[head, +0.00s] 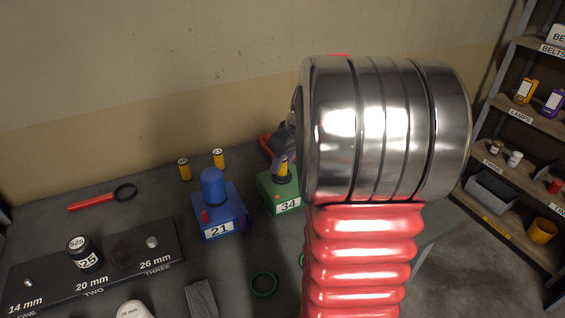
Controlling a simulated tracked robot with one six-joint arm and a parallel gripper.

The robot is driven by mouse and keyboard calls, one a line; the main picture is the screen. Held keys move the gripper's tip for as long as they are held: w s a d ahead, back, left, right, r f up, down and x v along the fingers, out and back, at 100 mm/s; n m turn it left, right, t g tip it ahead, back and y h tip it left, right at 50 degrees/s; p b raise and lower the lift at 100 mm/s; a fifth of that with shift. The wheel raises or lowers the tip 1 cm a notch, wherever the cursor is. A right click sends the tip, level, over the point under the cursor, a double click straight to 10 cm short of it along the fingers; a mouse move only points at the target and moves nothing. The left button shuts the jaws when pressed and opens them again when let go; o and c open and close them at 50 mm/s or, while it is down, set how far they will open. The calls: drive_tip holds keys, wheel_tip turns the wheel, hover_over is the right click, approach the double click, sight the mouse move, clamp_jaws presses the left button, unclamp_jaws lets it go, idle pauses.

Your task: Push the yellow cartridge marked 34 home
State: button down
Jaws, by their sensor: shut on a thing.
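The green block (280,196) marked 34 stands on the grey bench, left of my arm. A yellow cartridge (283,169) stands upright at the dark round opening on its top, with part of its yellow side showing. Its own marking cannot be read. My gripper (280,160) is at the cartridge's upper end and shut on it. My arm's large metal joint and red sleeve hide most of the gripper and the right side of the block. How deep the cartridge sits cannot be told.
A blue block (219,213) marked 21 stands close left of the green one. Two yellow cartridges (184,170) (218,159) stand behind. A dark size board (113,262), red-handled magnifier (95,200) and green ring (264,284) lie around. Shelves (520,135) stand right.

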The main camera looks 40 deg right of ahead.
drive_tip(key=shift+s+f, duration=0.3)
drive_tip(key=shift+f, duration=0.65)
drive_tip(key=c, duration=1.4)
unclamp_jaws()
drive_tip(key=shift+r, duration=0.1)
drive_tip(key=shift+c, duration=0.2)
drive_tip(key=shift+s+r, duration=0.1)
drive_tip(key=shift+r, duration=0.45)
drive_tip(key=shift+o, duration=0.4)
drive_tip(key=v, duration=1.4)
drive_tip(key=shift+w, duration=0.35)
drive_tip(key=shift+r, duration=0.1)
